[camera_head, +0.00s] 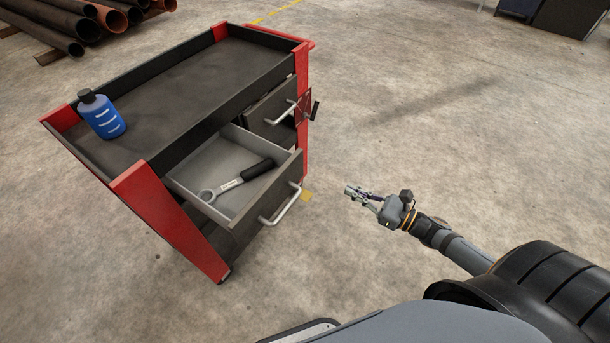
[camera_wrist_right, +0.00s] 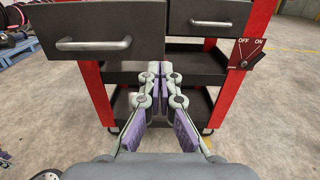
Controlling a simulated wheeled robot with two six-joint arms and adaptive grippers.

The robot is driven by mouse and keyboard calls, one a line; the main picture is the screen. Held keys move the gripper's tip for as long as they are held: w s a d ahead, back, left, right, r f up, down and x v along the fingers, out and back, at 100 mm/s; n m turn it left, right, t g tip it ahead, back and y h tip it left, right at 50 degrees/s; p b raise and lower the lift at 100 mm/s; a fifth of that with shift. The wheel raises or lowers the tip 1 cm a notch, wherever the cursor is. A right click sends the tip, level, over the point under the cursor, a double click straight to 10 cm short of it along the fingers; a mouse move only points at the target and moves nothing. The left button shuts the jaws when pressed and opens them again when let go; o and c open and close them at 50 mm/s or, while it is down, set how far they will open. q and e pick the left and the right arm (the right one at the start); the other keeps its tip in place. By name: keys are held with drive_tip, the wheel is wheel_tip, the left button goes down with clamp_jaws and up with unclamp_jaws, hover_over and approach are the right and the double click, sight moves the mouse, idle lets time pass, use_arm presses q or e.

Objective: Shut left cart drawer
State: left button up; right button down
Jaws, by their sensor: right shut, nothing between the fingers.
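The left cart drawer (camera_head: 240,210) is pulled out from the red and black cart (camera_head: 170,215). A wrench with a black grip (camera_head: 235,180) lies inside it. Its silver bar handle (camera_head: 283,206) is on the front; in the right wrist view the drawer front (camera_wrist_right: 98,25) and handle (camera_wrist_right: 93,44) are at upper left. My right gripper (camera_head: 349,190) is shut and empty, in front of the cart and to the right of the open drawer, apart from it. In the wrist view its fingertips (camera_wrist_right: 160,70) meet below the drawers. My left gripper is not in view.
The right drawer (camera_head: 272,115) looks shut, with its own handle (camera_head: 281,113). A red OFF/ON switch plate (camera_wrist_right: 247,53) with a black lever is on the cart's right post. A blue bottle (camera_head: 103,117) stands on top. Pipes (camera_head: 60,25) lie far left. Floor to the right is clear.

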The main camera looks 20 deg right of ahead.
approach(302, 166)
drive_tip(key=x, duration=0.3)
drive_tip(key=r+x, duration=0.1)
drive_tip(key=x, duration=0.1)
drive_tip(key=shift+w+a, duration=0.25)
drive_tip(key=shift+w+a+f, duration=0.25)
drive_tip(key=shift+w+a, duration=0.2)
